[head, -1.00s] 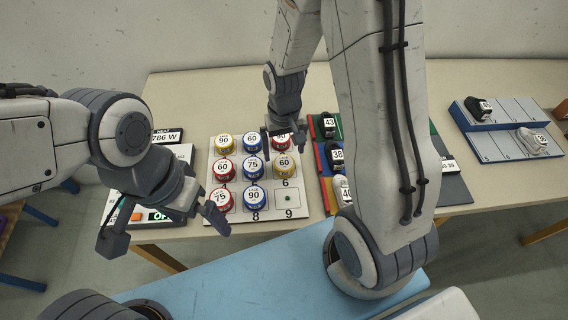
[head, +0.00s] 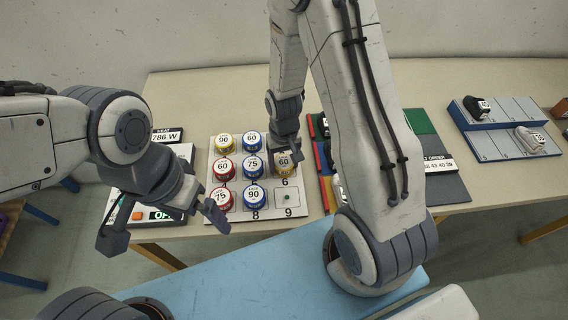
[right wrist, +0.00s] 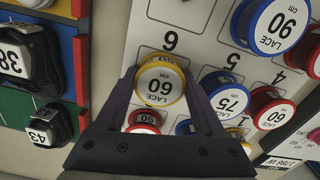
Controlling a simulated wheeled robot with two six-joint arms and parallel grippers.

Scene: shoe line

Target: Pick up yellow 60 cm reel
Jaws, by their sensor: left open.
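The yellow 60 cm reel (head: 283,167) stands at place 6 of the white numbered board (head: 269,213); its label shows in the right wrist view (right wrist: 160,86). My right gripper (head: 286,157) is at this reel, pointing down. In the right wrist view its two fingers (right wrist: 160,76) lie on either side of the yellow reel, spread about as wide as the reel. Contact cannot be made out. My left gripper (head: 163,229) is open and empty, left of the board over the table's front edge.
Other reels stand close by: a blue 75 (head: 251,167), a blue 90 (head: 254,196), a red 60 (head: 224,169) and a yellow 90 (head: 224,143). Place 9 is empty. A coloured rack with black shoes (right wrist: 44,62) lies right of the board. A blue tray (head: 490,143) is further right.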

